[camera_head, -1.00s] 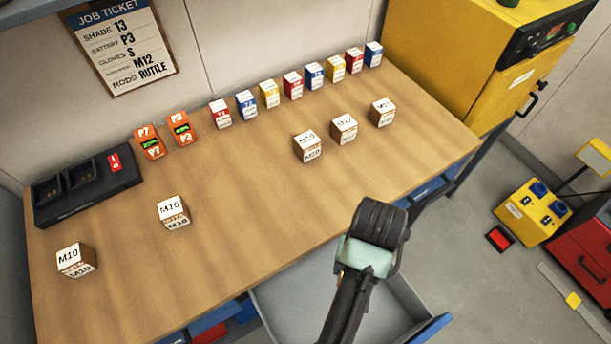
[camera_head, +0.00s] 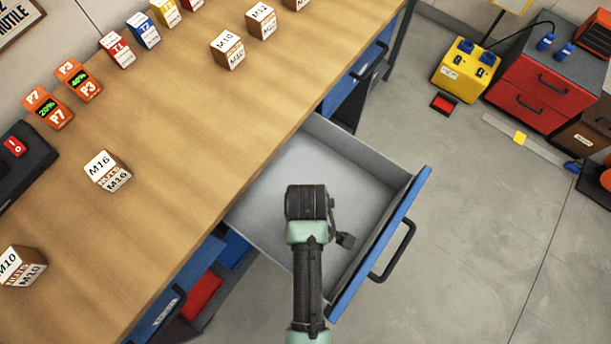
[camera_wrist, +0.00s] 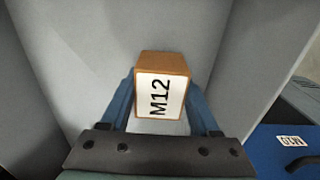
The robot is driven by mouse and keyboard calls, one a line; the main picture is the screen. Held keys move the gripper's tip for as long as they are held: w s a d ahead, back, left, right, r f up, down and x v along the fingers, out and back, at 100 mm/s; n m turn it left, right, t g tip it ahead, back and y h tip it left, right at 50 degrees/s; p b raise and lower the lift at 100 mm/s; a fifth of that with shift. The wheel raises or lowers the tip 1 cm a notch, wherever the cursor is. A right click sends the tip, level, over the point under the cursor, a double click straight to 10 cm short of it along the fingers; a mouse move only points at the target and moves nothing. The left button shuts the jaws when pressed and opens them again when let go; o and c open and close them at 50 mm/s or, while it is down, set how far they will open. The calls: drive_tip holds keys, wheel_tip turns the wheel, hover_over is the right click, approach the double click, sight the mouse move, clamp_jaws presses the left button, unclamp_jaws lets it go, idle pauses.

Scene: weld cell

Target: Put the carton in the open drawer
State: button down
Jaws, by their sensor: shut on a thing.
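The carton (camera_wrist: 161,92), a brown box with a white label reading M12, is between the two blue fingers of my gripper (camera_wrist: 163,98) in the wrist view. The gripper is shut on it. Grey drawer walls and floor surround it in that view; I cannot tell whether the carton touches the floor. The open drawer (camera_head: 345,158), grey inside with a blue front and dark handle, sticks out from under the bench in the head view. My arm's end is over the drawer's interior there and hides the carton and fingers.
The wooden bench (camera_head: 175,200) lies left of the drawer. On it are other cartons, such as M16 (camera_head: 108,172) and M10 (camera_head: 228,50), and orange batteries (camera_head: 78,80). A yellow box (camera_head: 466,70) and a red drawer cabinet (camera_head: 535,85) stand on the floor.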

drive_tip(key=shift+f, duration=1.9)
drive_tip(key=shift+f, duration=0.15)
drive_tip(key=shift+c, duration=0.6)
unclamp_jaws()
